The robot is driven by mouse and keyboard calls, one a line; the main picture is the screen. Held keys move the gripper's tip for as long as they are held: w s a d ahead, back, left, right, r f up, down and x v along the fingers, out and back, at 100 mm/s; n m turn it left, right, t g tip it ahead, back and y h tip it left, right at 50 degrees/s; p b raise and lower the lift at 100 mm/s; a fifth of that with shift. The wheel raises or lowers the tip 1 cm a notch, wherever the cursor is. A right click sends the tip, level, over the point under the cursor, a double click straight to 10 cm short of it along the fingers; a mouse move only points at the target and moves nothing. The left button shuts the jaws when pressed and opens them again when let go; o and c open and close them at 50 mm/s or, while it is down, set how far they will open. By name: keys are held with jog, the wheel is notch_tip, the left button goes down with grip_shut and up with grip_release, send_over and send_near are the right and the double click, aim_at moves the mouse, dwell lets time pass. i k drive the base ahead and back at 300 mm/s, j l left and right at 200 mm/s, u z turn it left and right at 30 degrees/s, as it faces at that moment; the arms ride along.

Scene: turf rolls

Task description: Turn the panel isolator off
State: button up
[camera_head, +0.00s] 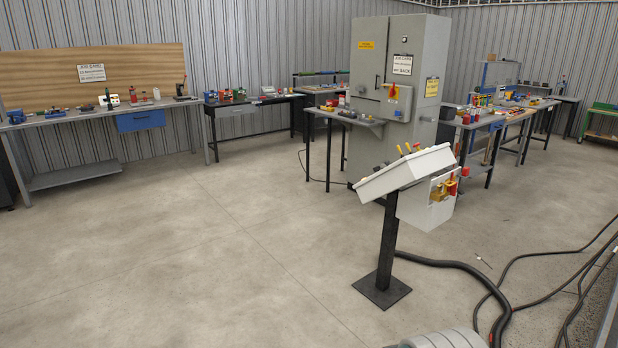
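A tall grey cabinet (418,60) stands right of centre. On its front is a red rotary handle (393,91) on a yellow plate; I cannot read its position. Nearer, a sloped grey control panel (400,172) stands on a black post (388,240) with a square base. Several yellow levers or knobs show on its top. A pale box (424,205) under the panel carries a second red-and-yellow switch (444,188) on its right side, seen at an angle; its position is unclear. I cannot tell which switch is the panel isolator.
Dark cables (470,265) run across the floor from the post to the right. Workbenches (100,112) with tools line the left wall; more benches (480,122) stand behind the panel. Open concrete floor (200,250) lies left of the post.

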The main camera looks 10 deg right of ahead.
aim_at(453, 189)
jog(key=i+l+z, duration=0.15)
jog(key=i+z, duration=0.2)
jog(key=i, duration=0.25)
jog(key=i+z, duration=0.35)
jog(key=i, duration=0.25)
jog(key=i+j+z, duration=0.2)
jog(key=i+z, duration=0.15)
jog(key=i, duration=0.25)
jog(key=i+l, duration=0.15)
jog(key=i, duration=0.65)
jog(key=i+l+z, duration=0.1)
jog(key=i, duration=0.65)
jog(key=i+l+u, duration=0.2)
jog(key=i, duration=0.2)
